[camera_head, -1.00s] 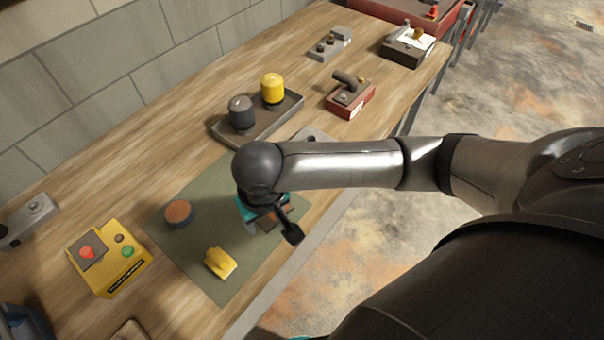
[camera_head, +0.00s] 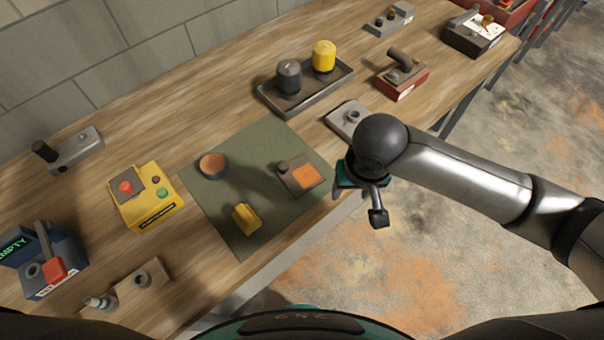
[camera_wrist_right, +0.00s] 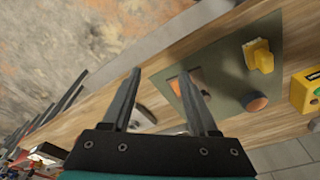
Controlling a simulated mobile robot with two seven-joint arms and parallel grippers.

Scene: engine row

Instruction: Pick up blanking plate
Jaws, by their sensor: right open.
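A dark square plate (camera_head: 287,179) with an orange patch and a small knob lies flat on the green mat; I take it as the blanking plate. In the right wrist view its orange patch (camera_wrist_right: 174,87) shows partly behind one finger. A grey plate (camera_head: 340,119) with a knob lies on the bench just beyond the mat. My right gripper (camera_head: 343,187) hangs at the bench's front edge, right of the dark plate and apart from it. In the right wrist view the right gripper (camera_wrist_right: 159,76) has spread fingers and holds nothing. My left gripper is not in view.
The mat (camera_head: 228,215) also carries a yellow block (camera_head: 246,218) and a round brown-topped piece (camera_head: 213,166). A yellow button box (camera_head: 146,204) stands left of it. A tray (camera_head: 305,93) with two canisters and a red box (camera_head: 402,81) stand behind. The floor is open at right.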

